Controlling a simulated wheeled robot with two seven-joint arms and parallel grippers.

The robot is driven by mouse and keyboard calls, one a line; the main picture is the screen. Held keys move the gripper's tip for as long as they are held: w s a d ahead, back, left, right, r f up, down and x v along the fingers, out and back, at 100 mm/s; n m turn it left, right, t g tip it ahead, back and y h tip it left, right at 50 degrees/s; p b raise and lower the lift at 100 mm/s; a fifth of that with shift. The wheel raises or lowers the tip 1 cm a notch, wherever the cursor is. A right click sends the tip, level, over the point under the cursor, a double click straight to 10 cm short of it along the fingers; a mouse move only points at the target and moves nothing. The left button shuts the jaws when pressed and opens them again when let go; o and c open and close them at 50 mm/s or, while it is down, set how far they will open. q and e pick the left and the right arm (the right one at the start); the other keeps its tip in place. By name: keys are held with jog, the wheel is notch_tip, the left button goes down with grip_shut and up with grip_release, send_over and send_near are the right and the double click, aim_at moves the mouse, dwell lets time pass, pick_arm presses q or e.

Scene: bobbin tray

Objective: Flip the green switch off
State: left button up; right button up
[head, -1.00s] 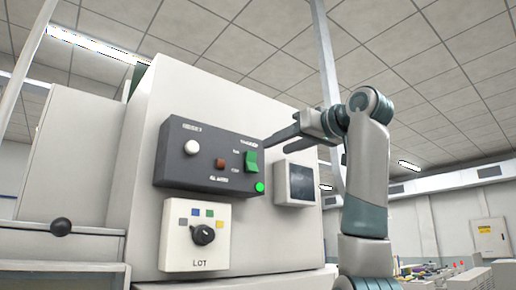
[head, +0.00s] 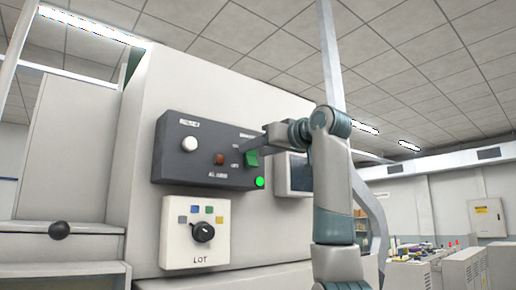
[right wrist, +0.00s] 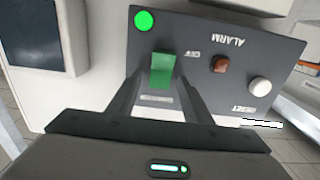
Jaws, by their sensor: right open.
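The green switch (head: 251,159) is on the right part of a dark control box on the machine's front. It also shows in the right wrist view (right wrist: 162,69), ahead of and between my gripper's fingers. A lit green lamp (head: 260,182) sits below it in the head view. My right gripper (head: 256,142) is at the box, close to the switch, and partly covers its upper edge. In the right wrist view its fingers (right wrist: 160,98) are apart and hold nothing. I cannot tell whether they touch the switch. My left gripper does not show.
The dark box (head: 210,178) also carries a white button (head: 189,144) and a brown-red button (head: 218,159). Below is a white LOT panel with a black knob (head: 203,232). A small screen (head: 298,172) is right of the box, partly behind my right arm.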

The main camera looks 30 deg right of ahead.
jog(key=c, duration=1.1)
jog(key=shift+o, duration=0.2)
jog(key=shift+f+b, duration=0.25)
jog(key=shift+b, duration=0.25)
jog(key=t+b, duration=0.1)
jog(key=b, duration=0.1)
jog(key=f+t+b, duration=0.1)
jog(key=b, duration=0.2)
jog(key=shift+s+t+y, duration=0.15)
jog(key=shift+t+y, duration=0.15)
jog(key=shift+t, duration=0.1)
jog(key=shift+t+b, duration=0.5)
jog(key=shift+b, duration=0.05)
jog(key=shift+r, duration=0.15)
jog(key=o, duration=1.1)
jog(key=shift+c, duration=0.2)
jog(key=shift+s, duration=0.1)
